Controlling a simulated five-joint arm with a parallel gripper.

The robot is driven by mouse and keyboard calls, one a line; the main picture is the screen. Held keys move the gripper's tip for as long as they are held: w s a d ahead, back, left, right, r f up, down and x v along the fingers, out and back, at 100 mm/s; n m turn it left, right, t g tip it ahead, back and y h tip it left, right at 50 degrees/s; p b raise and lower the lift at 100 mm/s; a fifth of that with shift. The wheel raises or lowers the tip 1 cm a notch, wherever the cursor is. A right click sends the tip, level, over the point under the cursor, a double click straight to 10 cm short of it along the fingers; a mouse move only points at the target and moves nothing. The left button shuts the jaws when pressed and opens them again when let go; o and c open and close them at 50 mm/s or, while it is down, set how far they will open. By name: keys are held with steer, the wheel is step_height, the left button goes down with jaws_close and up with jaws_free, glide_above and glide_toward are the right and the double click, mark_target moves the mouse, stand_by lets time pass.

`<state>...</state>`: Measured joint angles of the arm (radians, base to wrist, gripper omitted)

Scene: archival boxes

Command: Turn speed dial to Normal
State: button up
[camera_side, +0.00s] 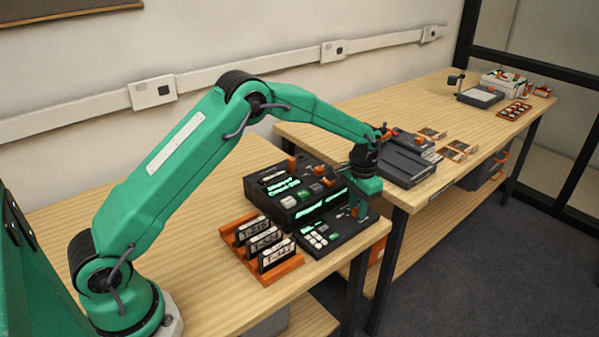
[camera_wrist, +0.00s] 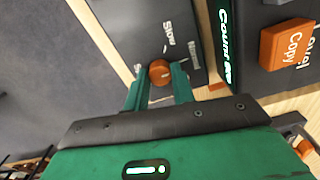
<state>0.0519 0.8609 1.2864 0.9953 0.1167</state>
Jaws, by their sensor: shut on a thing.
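The orange speed dial (camera_wrist: 160,72) sits on a dark panel (camera_wrist: 180,20) in the wrist view. The words Slow and Normal are printed beside it. A small pale mark shows on the dial, but I cannot tell which label it lines up with. My gripper (camera_wrist: 160,88) has its two green fingers on either side of the dial, shut on it.
A dark console (camera_side: 290,190) with lit green text stands behind the keypad unit. An orange rack (camera_side: 262,255) with several labelled cassettes stands to its left. An orange Copy button (camera_wrist: 286,44) is at right in the wrist view. The table's front edge is close.

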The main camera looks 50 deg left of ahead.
stand_by(0.3)
steer(key=o, duration=1)
steer(key=shift+r, duration=0.15)
step_height(320, 180, up, 7)
steer(key=shift+r, duration=0.3)
